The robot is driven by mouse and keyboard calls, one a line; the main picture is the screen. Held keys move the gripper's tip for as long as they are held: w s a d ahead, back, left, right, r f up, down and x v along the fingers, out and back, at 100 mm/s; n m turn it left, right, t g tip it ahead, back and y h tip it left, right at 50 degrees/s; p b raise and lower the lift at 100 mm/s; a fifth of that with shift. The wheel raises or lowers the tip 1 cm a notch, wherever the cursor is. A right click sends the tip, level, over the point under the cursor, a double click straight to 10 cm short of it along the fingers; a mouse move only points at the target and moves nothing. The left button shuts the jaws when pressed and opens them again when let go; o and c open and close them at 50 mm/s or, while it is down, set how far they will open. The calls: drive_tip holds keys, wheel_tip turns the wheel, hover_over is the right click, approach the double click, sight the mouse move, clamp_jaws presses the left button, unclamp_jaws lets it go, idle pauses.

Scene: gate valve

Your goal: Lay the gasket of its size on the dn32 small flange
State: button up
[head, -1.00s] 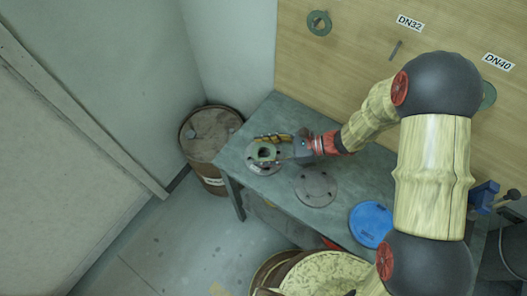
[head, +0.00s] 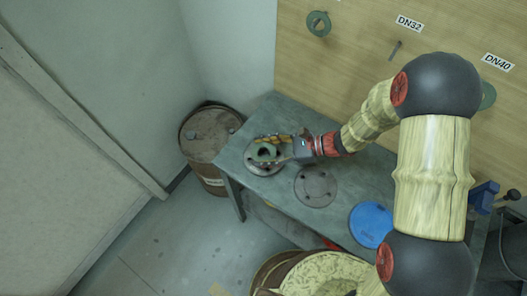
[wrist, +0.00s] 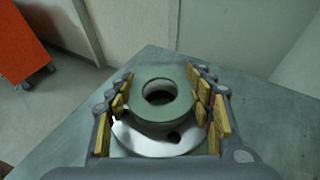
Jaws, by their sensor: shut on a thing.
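My gripper (head: 268,147) is shut on a green ring gasket (wrist: 182,100), with its yellow-padded fingers on both sides of the ring. In the wrist view the gasket lies flat over a grey flange (wrist: 150,146) with bolt holes. In the head view this flange (head: 252,165) sits at the left end of the bench. The gasket covers the flange's middle and far part. I cannot tell whether the gasket touches it. The DN32 label (head: 410,22) is on the wooden board, above a bare peg (head: 395,50).
A second grey flange (head: 316,187) and a blue disc (head: 371,225) lie on the bench (head: 275,108) to the right. Other green gaskets hang at the board's left (head: 319,24) and below the DN40 label (head: 498,62). A rusty drum (head: 208,150) stands left of the bench.

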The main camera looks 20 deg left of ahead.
drive_tip(key=shift+s+d+f, duration=0.15)
drive_tip(key=shift+s+f, duration=0.15)
drive_tip(key=shift+f, duration=0.25)
drive_tip(key=shift+s+d+f, duration=0.15)
drive_tip(key=shift+s+f, duration=0.1)
drive_tip(key=shift+f, duration=0.3)
drive_tip(key=o, duration=0.9)
drive_tip(key=shift+a, duration=0.1)
drive_tip(key=shift+o, duration=0.7)
drive_tip(key=shift+w, duration=0.1)
drive_tip(key=shift+w+d+r, duration=0.15)
drive_tip(key=shift+d+r, duration=0.05)
drive_tip(key=shift+d, duration=0.15)
drive_tip(key=v, duration=0.3)
drive_tip(key=r+v, duration=0.1)
drive_tip(key=v, duration=0.7)
drive_tip(key=shift+w+a+r, duration=0.25)
drive_tip(key=shift+a+r, duration=0.05)
drive_tip(key=shift+r, duration=0.1)
